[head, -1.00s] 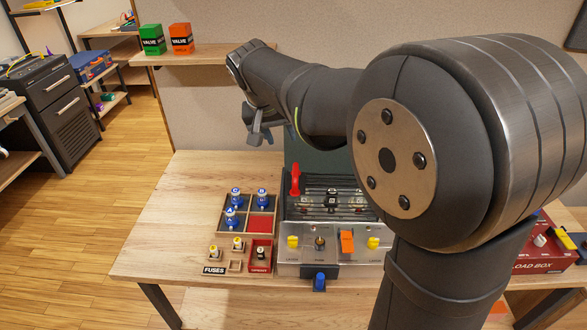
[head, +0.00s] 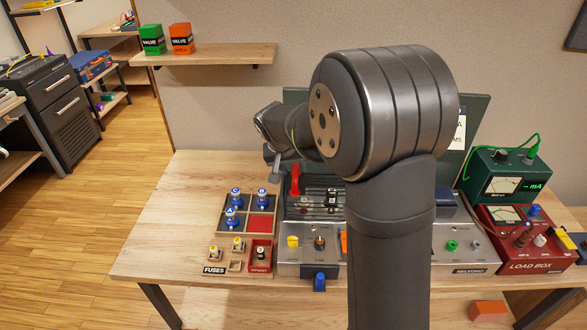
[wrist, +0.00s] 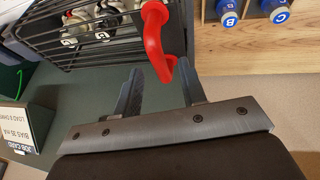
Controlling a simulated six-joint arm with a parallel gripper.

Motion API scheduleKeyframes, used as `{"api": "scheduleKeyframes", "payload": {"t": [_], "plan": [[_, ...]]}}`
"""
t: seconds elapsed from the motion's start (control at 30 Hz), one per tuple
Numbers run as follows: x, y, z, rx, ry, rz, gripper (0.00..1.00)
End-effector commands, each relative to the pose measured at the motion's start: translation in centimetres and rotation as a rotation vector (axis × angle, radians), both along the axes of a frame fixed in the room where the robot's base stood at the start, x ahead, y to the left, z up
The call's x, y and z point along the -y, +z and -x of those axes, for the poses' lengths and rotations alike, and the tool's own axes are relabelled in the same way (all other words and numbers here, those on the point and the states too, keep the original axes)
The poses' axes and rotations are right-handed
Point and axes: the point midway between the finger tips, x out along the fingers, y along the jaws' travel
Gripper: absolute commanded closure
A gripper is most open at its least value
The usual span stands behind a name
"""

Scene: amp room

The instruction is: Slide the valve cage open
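The valve cage is a black wire cage (head: 312,211) on top of the metal amplifier, partly hidden by my arm in the head view. A red handle (head: 295,180) stands at its left end. In the wrist view the cage bars (wrist: 82,57) cover several valves, and the red handle (wrist: 154,40) curves down at the cage's edge. My gripper (wrist: 158,80) is open, with the lower end of the red handle near and between its fingertips; neither finger visibly grips it. In the head view my gripper (head: 273,165) is just left of the handle.
A wooden tray (head: 249,211) with blue-topped valves sits left of the amplifier. A fuse tray (head: 223,266) lies in front of it. A green meter (head: 505,180) and a red load box (head: 521,258) stand at right. The table's left end is clear.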

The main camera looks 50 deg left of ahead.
Motion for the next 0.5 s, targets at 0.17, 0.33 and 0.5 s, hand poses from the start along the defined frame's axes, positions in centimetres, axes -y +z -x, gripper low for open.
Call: {"api": "scheduleKeyframes", "payload": {"t": [0.17,0.33,0.5], "plan": [[-0.16,-1.07,-0.46,0.000,0.000,0.000,0.62],[-0.20,-1.19,-0.52,0.001,0.000,-0.001,0.62],[-0.19,-1.17,-0.52,0.001,0.000,-0.001,0.74]]}}
